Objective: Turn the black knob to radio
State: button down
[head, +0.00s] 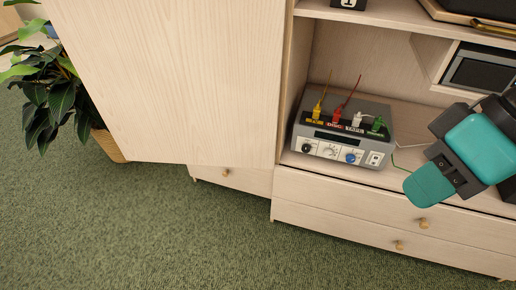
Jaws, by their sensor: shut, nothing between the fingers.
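A grey box-shaped device (348,112) stands on the cabinet shelf. The black knob (306,148) is at the left of its sloped front panel; its pointer direction is too small to read. A white dial (330,152) and a blue knob (350,158) sit to its right. Yellow, red, white and green plugs stand on top behind small labels, one reading like "DISC"; I cannot make out a radio label. My gripper (428,187), teal and black, is shut and empty, right of the device and apart from the knob.
A pale wooden cabinet door (180,75) stands open left of the device. Drawers with round knobs (423,223) lie below the shelf. A dark-screened appliance (482,72) is at the upper right. A potted plant (52,95) stands at far left. The green carpet (150,235) in front is clear.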

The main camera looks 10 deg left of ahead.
aim_at(305, 148)
jog(key=u, duration=0.25)
jog(key=k, duration=0.5)
jog(key=u, duration=1.7)
jog(key=i, duration=1)
jog(key=z, duration=1.55)
